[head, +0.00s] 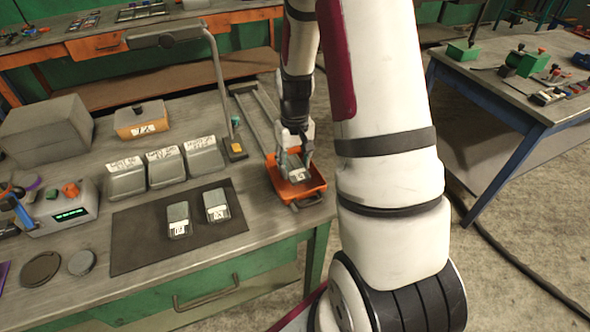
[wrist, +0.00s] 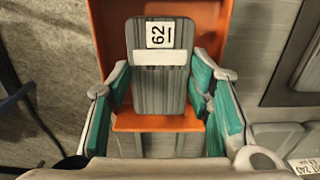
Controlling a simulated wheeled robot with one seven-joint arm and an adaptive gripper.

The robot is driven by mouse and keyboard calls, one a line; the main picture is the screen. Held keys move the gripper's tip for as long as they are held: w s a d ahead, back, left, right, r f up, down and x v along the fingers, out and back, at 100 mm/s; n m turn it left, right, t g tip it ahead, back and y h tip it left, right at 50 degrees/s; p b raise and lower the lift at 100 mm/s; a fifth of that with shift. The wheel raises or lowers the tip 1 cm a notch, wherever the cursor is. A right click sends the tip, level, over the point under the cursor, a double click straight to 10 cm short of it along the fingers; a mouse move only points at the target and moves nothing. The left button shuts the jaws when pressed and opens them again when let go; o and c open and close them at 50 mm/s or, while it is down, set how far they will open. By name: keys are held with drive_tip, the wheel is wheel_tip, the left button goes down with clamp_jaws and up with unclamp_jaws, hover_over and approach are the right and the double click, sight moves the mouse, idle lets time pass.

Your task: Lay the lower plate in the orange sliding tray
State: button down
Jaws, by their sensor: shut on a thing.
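The plate (head: 298,175) also shows in the head view, over the orange sliding tray (head: 318,187). In the wrist view, the orange tray (wrist: 155,123) shows behind the plate and beyond its ends. The plate lies within the tray's outline; I cannot tell whether it touches the tray floor. Two more labelled grey plates, one on the left (head: 179,218) and one on the right (head: 216,204), lie on the dark mat (head: 135,258).
The tray sits at the bench's right end, by metal rails (head: 250,115). Several grey labelled boxes (head: 165,167) stand left of it. A lamp (head: 222,90) rises close by. A grey device (head: 65,207) stands at far left. Another table (head: 500,85) is at right.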

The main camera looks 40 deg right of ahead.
sight(295, 167)
drive_tip(key=shift+f, duration=1.3)
drive_tip(key=shift+f, duration=0.15)
drive_tip(key=c, duration=0.8)
unclamp_jaws()
drive_tip(key=s+a+r+t, duration=0.1)
drive_tip(key=a+r, duration=0.1)
drive_tip(key=r, duration=0.7)
drive_tip(key=a+r, duration=0.3)
drive_tip(key=r, duration=0.7)
drive_tip(key=s+a+r+n+t, duration=0.1)
drive_tip(key=s+a+r, duration=0.3)
drive_tip(key=s, duration=0.1)
drive_tip(key=s+a+r+n+t, duration=0.1)
drive_tip(key=s+a+r, duration=0.3)
drive_tip(key=s, duration=0.1)
drive_tip(key=s+a+r+n+t, duration=0.1)
drive_tip(key=s+a+r+t, duration=0.1)
drive_tip(key=s+a+r, duration=0.2)
drive_tip(key=shift+s+a, duration=0.25)
drive_tip(key=shift+s, duration=0.25)
drive_tip(key=shift+s+a, duration=0.2)
drive_tip(key=shift+s, duration=0.3)
